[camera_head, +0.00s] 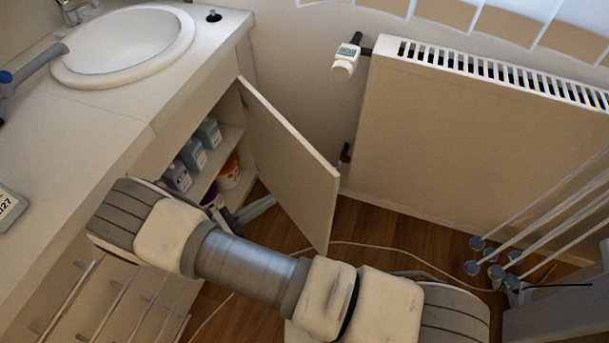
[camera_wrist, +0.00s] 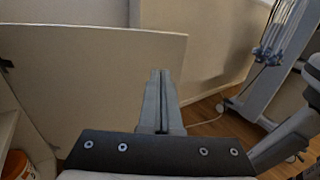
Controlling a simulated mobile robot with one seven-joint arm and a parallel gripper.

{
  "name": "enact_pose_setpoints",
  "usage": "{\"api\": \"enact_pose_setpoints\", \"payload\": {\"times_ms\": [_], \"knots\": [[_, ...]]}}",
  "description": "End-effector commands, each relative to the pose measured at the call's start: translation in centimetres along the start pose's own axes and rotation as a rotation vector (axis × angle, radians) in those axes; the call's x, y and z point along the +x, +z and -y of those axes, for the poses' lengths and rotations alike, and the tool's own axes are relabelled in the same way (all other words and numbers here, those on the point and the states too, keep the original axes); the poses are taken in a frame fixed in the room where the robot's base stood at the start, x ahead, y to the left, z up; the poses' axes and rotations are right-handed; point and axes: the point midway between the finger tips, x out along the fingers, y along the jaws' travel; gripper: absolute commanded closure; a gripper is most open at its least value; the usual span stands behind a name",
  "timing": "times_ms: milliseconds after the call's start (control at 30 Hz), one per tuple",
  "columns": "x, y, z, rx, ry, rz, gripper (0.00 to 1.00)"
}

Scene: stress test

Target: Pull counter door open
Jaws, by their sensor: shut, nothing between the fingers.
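The counter door (camera_head: 291,165) stands swung out from the cabinet below the sink, with the shelves inside showing. In the wrist view the door (camera_wrist: 75,85) is a pale panel filling the left and middle. My gripper (camera_wrist: 160,76) is shut and empty, its fingers together in front of the door near its right edge. I cannot tell whether the fingers touch it. In the head view my arm crosses the lower middle, in front of the counter, and hides the gripper's tips.
Bottles (camera_head: 193,154) and tubs (camera_head: 229,172) stand on the cabinet shelves. A radiator (camera_head: 480,130) is on the wall to the right of the door. A cable (camera_head: 400,254) lies on the wooden floor. A wheeled stand (camera_wrist: 285,60) is at the right in the wrist view.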

Motion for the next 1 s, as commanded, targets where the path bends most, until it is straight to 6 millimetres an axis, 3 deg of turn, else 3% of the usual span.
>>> {"api": "enact_pose_setpoints", "payload": {"times_ms": [167, 700, 1000], "knots": [[1.6, -0.1, 0.0, -0.002, 0.002, 0.005, 1.00], [12.1, -0.1, 0.1, -0.001, -0.002, 0.003, 1.00], [14.0, -0.1, 0.0, -0.002, 0.001, 0.001, 1.00]]}}
